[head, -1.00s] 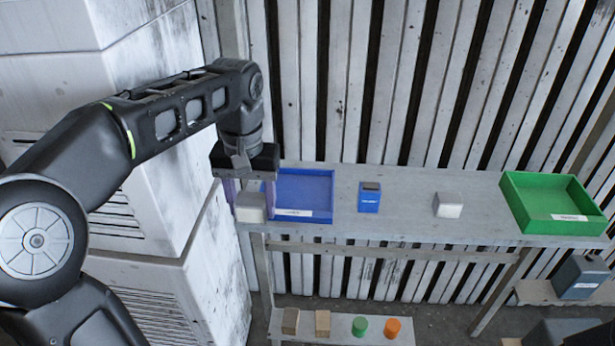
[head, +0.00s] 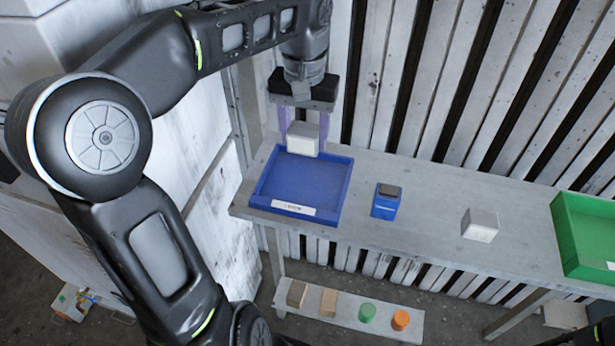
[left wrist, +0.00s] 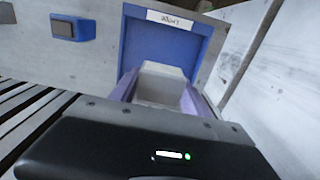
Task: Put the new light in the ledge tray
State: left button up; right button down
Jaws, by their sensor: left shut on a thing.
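My left gripper (head: 301,132) is shut on a white block-shaped light (head: 303,139), with a purple finger on each side of it. It holds the light over the back part of the blue tray (head: 318,211) on the ledge. The light also shows between the fingers in the left wrist view (left wrist: 160,85), with the blue tray (left wrist: 165,40) beyond it. The tray has a white label on its front wall, and its visible floor is bare. A second white block (head: 480,225) sits on the ledge to the right.
A blue box with a dark top (head: 386,201) stands on the ledge (head: 430,226) just right of the tray. A green tray (head: 585,238) is at the right end. A low shelf (head: 345,309) below holds several small blocks and cylinders. A slatted wall rises behind.

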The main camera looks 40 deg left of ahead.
pick_arm(q)
jog(key=shift+f, duration=0.35)
send_over(305, 182)
notch_tip(305, 182, down, 5)
jog(key=shift+b, duration=0.35)
jog(key=shift+f, duration=0.3)
jog(key=shift+f, duration=1.9)
jog(key=shift+f, duration=0.2)
jog(key=o, duration=1.4)
jog(key=shift+r, duration=0.1)
